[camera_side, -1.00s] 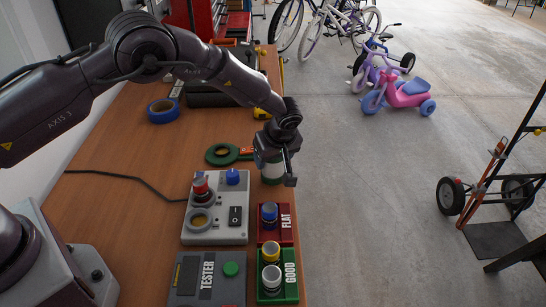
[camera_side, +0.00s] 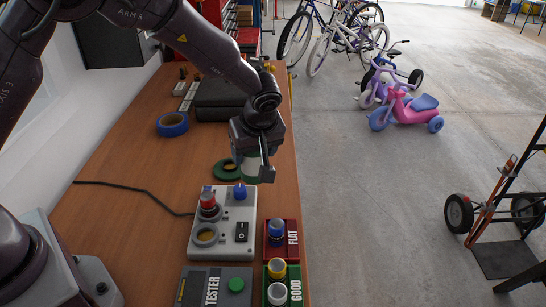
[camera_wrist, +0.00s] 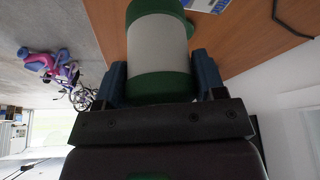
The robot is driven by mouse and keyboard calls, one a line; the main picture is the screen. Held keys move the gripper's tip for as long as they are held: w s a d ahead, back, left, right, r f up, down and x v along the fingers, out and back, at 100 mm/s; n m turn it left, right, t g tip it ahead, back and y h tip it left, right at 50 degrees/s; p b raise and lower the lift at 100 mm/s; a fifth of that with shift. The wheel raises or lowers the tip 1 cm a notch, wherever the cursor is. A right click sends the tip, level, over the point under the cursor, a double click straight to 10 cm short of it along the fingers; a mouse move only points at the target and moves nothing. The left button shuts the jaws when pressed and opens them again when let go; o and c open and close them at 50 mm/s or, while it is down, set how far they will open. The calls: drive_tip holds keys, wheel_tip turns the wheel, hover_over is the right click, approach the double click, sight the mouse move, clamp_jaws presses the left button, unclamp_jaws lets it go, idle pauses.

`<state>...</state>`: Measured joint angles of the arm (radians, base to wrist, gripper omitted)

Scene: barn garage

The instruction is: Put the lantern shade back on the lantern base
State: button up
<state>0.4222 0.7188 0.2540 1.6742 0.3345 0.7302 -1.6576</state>
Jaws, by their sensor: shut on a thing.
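My gripper (camera_side: 252,160) is shut on a white cylinder with green ends, which looks like the lantern shade (camera_side: 250,170). In the wrist view the shade (camera_wrist: 158,48) sits between my two blue fingers, with its wide green rim towards the palm. In the side view the gripper covers most of it, and it overlaps a flat green round piece (camera_side: 224,171) on the bench, which may be the lantern base. Part of that piece is hidden. I cannot tell how high the shade is above it, or whether they touch.
A grey panel (camera_side: 236,255) with a red-topped post and blue knob stands in front on the wooden bench (camera_side: 140,130). Near it are a tester box (camera_side: 215,272), a red FLAT tray (camera_side: 292,250) and a green GOOD tray (camera_side: 294,270). Blue tape (camera_side: 172,124) lies behind left.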

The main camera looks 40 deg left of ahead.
drive_tip(key=s+a+r, duration=0.2)
drive_tip(key=s+a, duration=0.1)
drive_tip(key=s, duration=0.3)
drive_tip(key=w+a+f, duration=0.4)
drive_tip(key=w+a, duration=0.6)
drive_tip(key=a, duration=0.2)
drive_tip(key=shift+d+f, duration=0.1)
drive_tip(key=shift+f, duration=2.7)
drive_tip(key=shift+f, duration=0.55)
drive_tip(key=o, duration=0.7)
